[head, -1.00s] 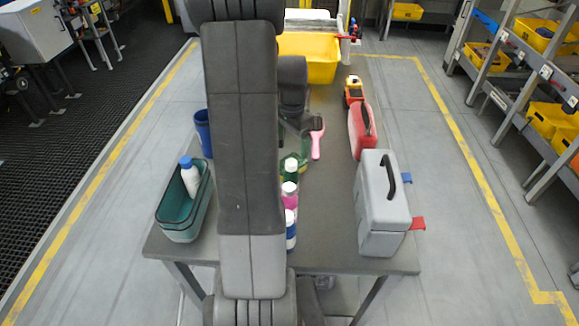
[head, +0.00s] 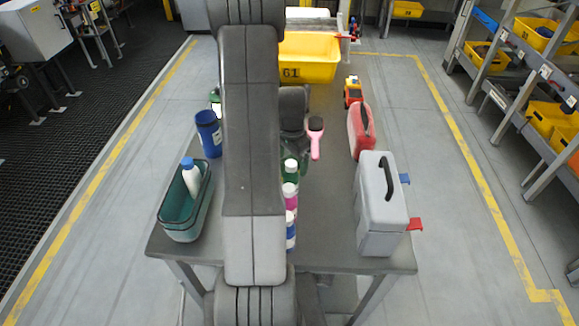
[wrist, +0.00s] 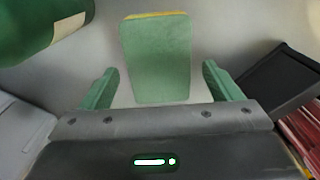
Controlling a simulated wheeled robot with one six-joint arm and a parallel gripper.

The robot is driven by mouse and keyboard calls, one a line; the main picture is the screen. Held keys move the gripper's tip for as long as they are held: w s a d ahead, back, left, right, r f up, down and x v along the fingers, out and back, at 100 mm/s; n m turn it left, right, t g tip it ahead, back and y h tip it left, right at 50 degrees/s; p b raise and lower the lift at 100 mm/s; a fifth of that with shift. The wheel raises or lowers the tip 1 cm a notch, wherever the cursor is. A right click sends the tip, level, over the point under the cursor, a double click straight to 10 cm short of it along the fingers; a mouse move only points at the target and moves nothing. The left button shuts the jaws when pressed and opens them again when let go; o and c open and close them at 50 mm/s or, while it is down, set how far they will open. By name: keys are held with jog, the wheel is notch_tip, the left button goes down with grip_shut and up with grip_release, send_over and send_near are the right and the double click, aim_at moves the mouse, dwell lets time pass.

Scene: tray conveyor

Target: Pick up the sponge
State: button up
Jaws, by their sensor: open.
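The sponge (wrist: 157,60) is a green block with a thin yellow edge at its far side, in the upper middle of the wrist view. My gripper (wrist: 161,77) is open, with one green finger pad on each side of the sponge's near end. Gaps show between both pads and the sponge, and nothing is held. In the head view my arm covers much of the middle of the table, and I cannot make out the sponge there.
A green bottle (wrist: 30,28) is close at the upper left of the wrist view.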

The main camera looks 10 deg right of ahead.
jog(key=c, duration=1.2)
jog(key=shift+o, duration=0.2)
notch_tip(320, 180, up, 10)
jog(key=b, duration=0.1)
